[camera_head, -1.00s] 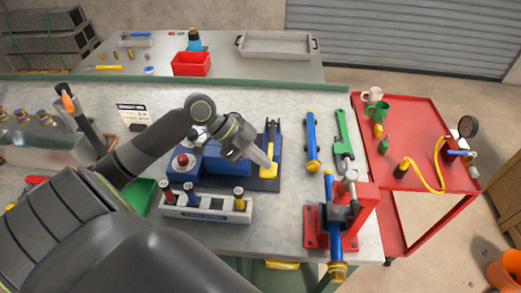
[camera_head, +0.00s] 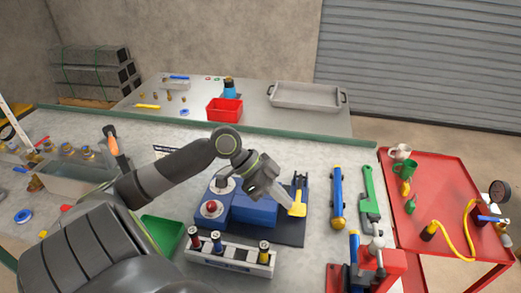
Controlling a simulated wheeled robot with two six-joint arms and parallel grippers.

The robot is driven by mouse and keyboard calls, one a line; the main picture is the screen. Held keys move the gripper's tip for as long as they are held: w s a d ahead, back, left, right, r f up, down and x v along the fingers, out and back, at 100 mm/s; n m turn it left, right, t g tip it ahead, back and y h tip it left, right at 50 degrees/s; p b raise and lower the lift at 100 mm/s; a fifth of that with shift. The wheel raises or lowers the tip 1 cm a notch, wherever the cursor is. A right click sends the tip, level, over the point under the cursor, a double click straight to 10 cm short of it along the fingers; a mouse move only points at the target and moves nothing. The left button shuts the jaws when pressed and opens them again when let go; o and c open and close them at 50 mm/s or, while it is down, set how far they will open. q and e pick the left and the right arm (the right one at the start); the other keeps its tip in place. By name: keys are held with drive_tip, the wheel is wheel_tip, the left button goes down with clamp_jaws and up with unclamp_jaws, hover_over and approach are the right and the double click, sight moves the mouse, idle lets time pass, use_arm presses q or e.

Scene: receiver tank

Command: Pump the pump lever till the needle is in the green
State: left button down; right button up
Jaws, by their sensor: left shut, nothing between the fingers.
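The blue pump unit (camera_head: 254,208) sits on a dark base plate on the grey bench. At its right end is a lever with a yellow end (camera_head: 298,205), which looks low beside the base. My left gripper (camera_head: 289,204) is shut and empty, its tips right at the left side of the yellow end; I cannot tell whether they touch. A round dial gauge (camera_head: 500,190) stands at the right of the red cart; its needle and green zone are too small to read. My right gripper is out of view.
A rack (camera_head: 230,258) with several coloured cylinders stands in front of the pump. A blue tube (camera_head: 338,195), a green wrench (camera_head: 370,195) and a red vise (camera_head: 395,270) are to the right. The red cart (camera_head: 440,185) holds mugs and a yellow hose.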

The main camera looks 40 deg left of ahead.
use_arm(q)
drive_tip(key=shift+v, duration=0.85)
drive_tip(key=v, duration=0.6)
drive_tip(key=shift+d+r+p, duration=0.1)
drive_tip(key=shift+d+p, duration=0.1)
drive_tip(key=shift+p, duration=0.15)
idle(0.4)
